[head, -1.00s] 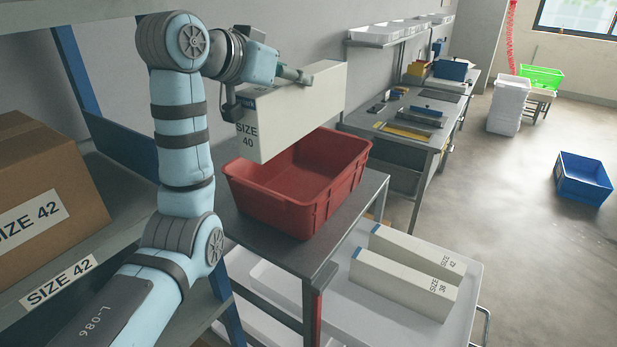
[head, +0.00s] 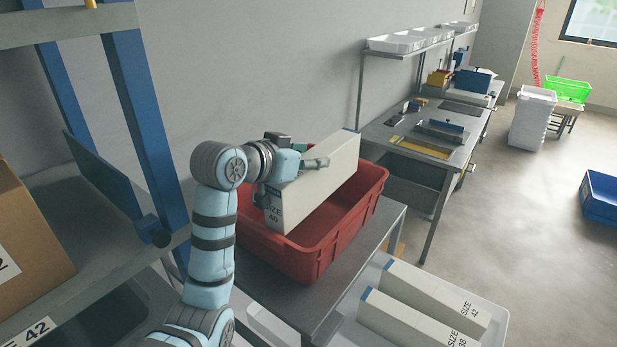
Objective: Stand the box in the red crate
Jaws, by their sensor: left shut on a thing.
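The white SIZE 40 box (head: 318,180) is upright on its long edge, its lower part inside the red crate (head: 318,258). I cannot tell whether it touches the crate floor. The crate is on a grey table (head: 275,292). My right gripper is not in view.
Boxes marked SIZE 42 (head: 430,298) and SIZE 38 (head: 410,322) lie on a white tray at lower right. A shelf with a blue post (head: 150,130) and a cardboard box (head: 25,240) stands at left. A workbench (head: 425,135) stands behind.

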